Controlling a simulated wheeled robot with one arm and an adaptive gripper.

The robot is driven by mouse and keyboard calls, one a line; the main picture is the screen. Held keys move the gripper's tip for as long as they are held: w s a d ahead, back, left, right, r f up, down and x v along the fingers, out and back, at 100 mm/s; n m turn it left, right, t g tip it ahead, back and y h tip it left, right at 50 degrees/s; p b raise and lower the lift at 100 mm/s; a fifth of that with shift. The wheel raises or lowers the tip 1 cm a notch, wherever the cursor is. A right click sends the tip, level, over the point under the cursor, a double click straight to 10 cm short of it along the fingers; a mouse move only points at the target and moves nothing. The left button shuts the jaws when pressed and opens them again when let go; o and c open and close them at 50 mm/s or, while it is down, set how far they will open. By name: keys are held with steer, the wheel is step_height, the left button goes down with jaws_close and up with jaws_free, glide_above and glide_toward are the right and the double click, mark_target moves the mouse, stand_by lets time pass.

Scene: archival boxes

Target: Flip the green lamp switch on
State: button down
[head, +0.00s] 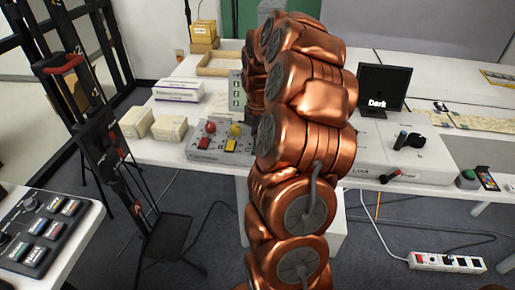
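A grey switch panel (222,150) sits on the white table, left of my copper arm. It carries a round red lamp (210,127) and a round yellow lamp (235,129). A red switch (204,142) and a yellow switch (231,145) are in front of them. No green lamp or green switch shows on the panel; my arm covers its right end. My gripper is not visible; my arm rises through the middle of the picture and hides what is behind it.
Cream boxes (169,128) lie left of the panel. A black "Dark" sign (385,88) and a white box with a black handle (411,140) are at right. A green round button (468,176) sits at the right table edge. A power strip (446,262) is on the floor.

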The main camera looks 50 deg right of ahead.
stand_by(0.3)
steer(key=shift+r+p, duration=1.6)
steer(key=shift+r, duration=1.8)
